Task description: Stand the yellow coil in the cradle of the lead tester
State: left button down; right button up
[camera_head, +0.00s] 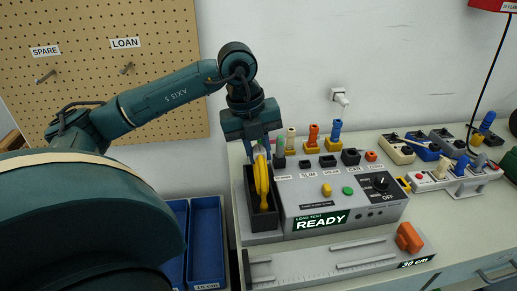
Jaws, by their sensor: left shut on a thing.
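The yellow coil (261,180) is an upright ring seen nearly edge-on. My left gripper (258,152) points down from above and is shut on the top of the coil. The coil's lower part is inside the dark open box, the cradle (245,216), at the left end of the lead tester (311,199). I cannot tell whether the coil touches the cradle floor. The tester is a light grey unit with a lit READY display (320,221) and a dial near OFF. My right gripper does not show.
Several coloured plugs (313,134) stand behind the tester. A grey measuring board (342,257) marked 30 cm, with an orange block (409,237), lies in front. Blue bins (206,241) are at lower left. Other devices (455,172) crowd the right of the bench.

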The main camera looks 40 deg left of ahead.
pick_arm(q)
jog(key=c, duration=1.2)
grip_release()
jog(key=shift+r, duration=0.35)
jog(key=r, duration=0.4)
jog(key=s+a+r+p, duration=0.1)
jog(key=r, duration=0.3)
jog(key=s+r+p, duration=0.1)
jog(key=r, duration=0.3)
jog(key=shift+a+r, duration=0.15)
jog(key=shift+a, duration=0.15)
jog(key=shift+d, duration=0.1)
